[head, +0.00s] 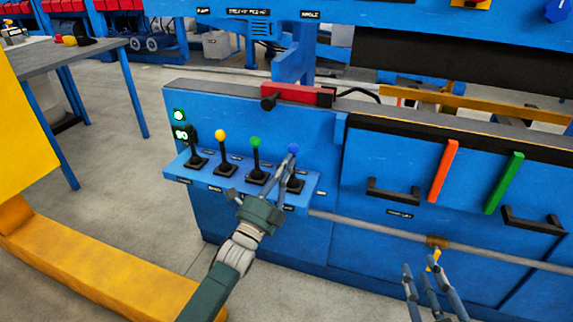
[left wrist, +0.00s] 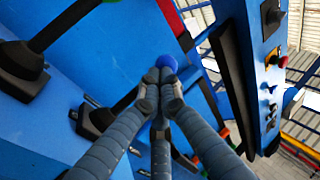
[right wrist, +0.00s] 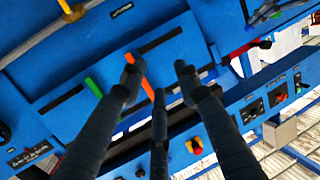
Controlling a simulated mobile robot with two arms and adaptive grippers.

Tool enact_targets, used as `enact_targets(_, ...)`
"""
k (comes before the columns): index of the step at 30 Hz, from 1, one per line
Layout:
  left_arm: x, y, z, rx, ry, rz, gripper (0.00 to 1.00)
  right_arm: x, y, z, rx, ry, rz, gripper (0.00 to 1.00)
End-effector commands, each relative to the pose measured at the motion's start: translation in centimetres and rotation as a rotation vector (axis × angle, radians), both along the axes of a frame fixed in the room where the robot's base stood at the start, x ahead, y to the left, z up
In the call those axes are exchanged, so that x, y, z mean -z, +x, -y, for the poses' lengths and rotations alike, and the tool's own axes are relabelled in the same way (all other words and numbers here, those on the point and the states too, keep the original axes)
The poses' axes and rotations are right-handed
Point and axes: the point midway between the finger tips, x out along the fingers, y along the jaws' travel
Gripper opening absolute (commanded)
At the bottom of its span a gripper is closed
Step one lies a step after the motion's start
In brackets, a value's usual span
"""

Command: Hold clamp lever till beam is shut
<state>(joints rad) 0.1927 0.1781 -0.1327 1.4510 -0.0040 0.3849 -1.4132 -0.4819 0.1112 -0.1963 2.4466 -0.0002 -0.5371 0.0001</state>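I cannot identify the beam for certain.
Orange (head: 443,171) and green (head: 503,183) bars and black handles (head: 393,191) are on the right panel. A grey pipe (head: 375,231) runs along the front. A yellow frame (head: 90,275) stands at left, with open floor between.

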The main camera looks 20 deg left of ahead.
Motion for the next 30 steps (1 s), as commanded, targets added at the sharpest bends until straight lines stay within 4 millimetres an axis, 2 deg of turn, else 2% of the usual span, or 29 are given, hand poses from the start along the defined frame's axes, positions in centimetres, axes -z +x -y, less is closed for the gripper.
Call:
enact_targets(5, -0.4, 0.2, 0.0, 0.001, 0.001, -0.023, 0.00, 4.0, -1.6, 1.0, 0.013, -0.046, -0.189, 0.32)
enact_targets(12, -0.5, 0.6, 0.1, 0.002, 0.003, -0.057, 0.00, 9.7, -5.6, 2.8, 0.033, -0.114, -0.476, 0.32)
enact_targets(18, -0.6, 0.9, 0.1, 0.001, 0.003, -0.087, 0.00, 13.4, -10.1, 4.4, 0.048, -0.164, -0.707, 0.32)
enact_targets(27, -1.2, 1.6, 0.1, 0.002, 0.007, -0.156, 0.00, 17.5, -17.6, 6.8, 0.070, -0.233, -1.046, 0.32)
enact_targets(29, -1.3, 1.8, 0.1, 0.002, 0.007, -0.184, 0.00, 18.7, -18.2, 6.9, 0.071, -0.241, -1.091, 0.32)
enact_targets(30, -0.5, 1.8, 0.1, 0.002, 0.007, -0.186, 0.00, 19.3, -18.0, 6.9, 0.071, -0.239, -1.082, 0.32)
